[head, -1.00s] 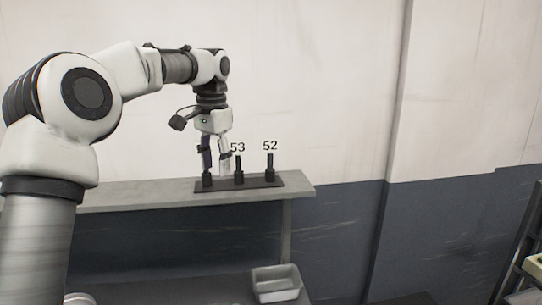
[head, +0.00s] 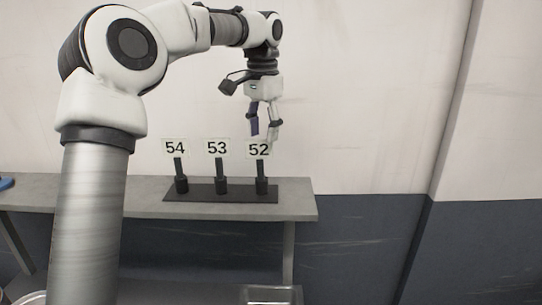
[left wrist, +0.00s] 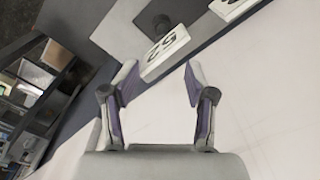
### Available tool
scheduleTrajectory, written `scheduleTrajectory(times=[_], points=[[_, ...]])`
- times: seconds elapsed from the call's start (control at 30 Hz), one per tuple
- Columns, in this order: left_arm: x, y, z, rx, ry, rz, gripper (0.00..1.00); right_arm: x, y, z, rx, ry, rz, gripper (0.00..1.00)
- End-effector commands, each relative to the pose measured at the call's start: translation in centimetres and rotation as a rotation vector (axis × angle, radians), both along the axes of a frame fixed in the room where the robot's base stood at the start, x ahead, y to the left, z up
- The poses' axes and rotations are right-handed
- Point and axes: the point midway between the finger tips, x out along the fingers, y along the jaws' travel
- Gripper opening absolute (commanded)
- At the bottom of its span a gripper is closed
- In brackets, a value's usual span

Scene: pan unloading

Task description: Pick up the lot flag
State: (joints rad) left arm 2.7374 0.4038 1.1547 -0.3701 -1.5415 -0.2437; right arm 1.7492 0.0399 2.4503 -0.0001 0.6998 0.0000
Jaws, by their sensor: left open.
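Three numbered flags stand upright on black posts in a dark base (head: 220,193): flag 54 (head: 174,148), flag 53 (head: 217,148) and flag 52 (head: 258,150). My left gripper (head: 264,138) is open and empty, its fingertips at the top of flag 52, with one finger close to its right edge. In the left wrist view, flag 52 (left wrist: 165,52) shows just beyond the open fingertips (left wrist: 160,78), and part of another flag (left wrist: 230,7) is at the top edge. I cannot tell whether a finger touches flag 52. My right gripper is not in view.
The base stands on a grey shelf (head: 297,206) against a pale wall with a dark lower band. A blue item (head: 6,183) lies at the shelf's far left. A light tray (head: 271,295) shows below. The shelf's right end is clear.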

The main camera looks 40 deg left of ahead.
Motion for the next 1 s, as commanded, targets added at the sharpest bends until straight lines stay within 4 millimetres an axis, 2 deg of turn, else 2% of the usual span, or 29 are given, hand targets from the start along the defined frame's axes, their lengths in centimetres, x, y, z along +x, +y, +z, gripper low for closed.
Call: scheduleTrajectory(times=[0.03,0.27,0.43,0.53,0.7,0.73,0.83,0.87,1.0], points=[[-0.2,0.1,-1.4,-0.003,0.016,-0.002,0.48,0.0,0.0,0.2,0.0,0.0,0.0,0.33],[-0.2,0.1,-4.2,-0.003,0.016,-0.002,0.48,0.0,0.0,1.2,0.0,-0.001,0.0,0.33],[-0.2,0.1,-7.4,-0.003,0.015,-0.003,0.48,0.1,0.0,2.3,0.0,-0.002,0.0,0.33],[-0.2,0.0,-8.2,-0.002,0.012,-0.002,0.48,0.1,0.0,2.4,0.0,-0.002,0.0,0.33],[-0.1,0.0,-8.4,-0.001,0.011,-0.002,0.48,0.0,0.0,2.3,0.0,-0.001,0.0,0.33],[-0.1,0.0,-8.3,-0.001,0.011,-0.002,0.41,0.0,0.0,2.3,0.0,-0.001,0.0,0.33],[-0.1,0.0,-8.3,-0.001,0.011,-0.002,0.05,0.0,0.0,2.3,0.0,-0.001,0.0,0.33],[-0.1,0.0,-8.3,-0.001,0.01,-0.002,0.0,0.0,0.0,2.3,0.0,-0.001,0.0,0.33],[-0.1,0.0,-8.3,-0.001,0.011,-0.002,0.0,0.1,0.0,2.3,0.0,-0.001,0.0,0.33]])
